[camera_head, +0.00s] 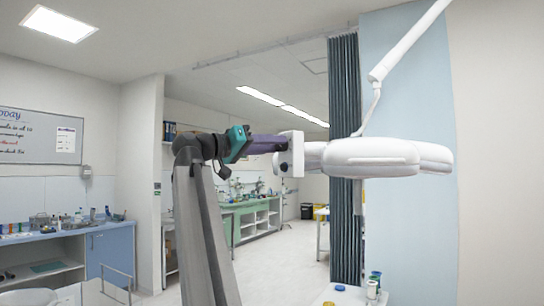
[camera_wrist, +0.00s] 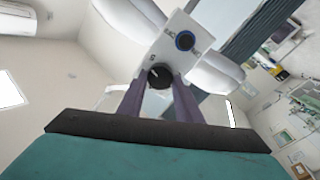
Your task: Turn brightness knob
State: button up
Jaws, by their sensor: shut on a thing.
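The surgical-style lamp (camera_head: 372,157) hangs on a white arm at the right of the head view. A white control box (camera_head: 291,153) sits at its left end. Which one is the brightness knob I cannot tell from the small labels. My gripper (camera_head: 283,143) reaches the box from the left. Its two purple fingers run up to either side of the black knob and are shut on it; the exact contact is small in view.
A dark pleated curtain (camera_head: 345,160) hangs behind the lamp. A small white table (camera_head: 338,293) with bottles stands below it. A blue cabinet (camera_head: 108,248) with items on top is at the left. Open floor (camera_head: 283,265) lies between.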

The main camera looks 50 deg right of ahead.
jog(key=shift+m+b, duration=0.85)
jog(key=shift+m, duration=0.35)
jog(key=o, duration=1)
jog(key=shift+o, duration=0.2)
jog(key=shift+a, duration=0.15)
jog(key=b+v, duration=0.1)
jog(key=v, duration=1.2)
jog(key=shift+w+a, duration=0.2)
jog(key=shift+a, duration=0.05)
jog(key=shift+r, duration=0.2)
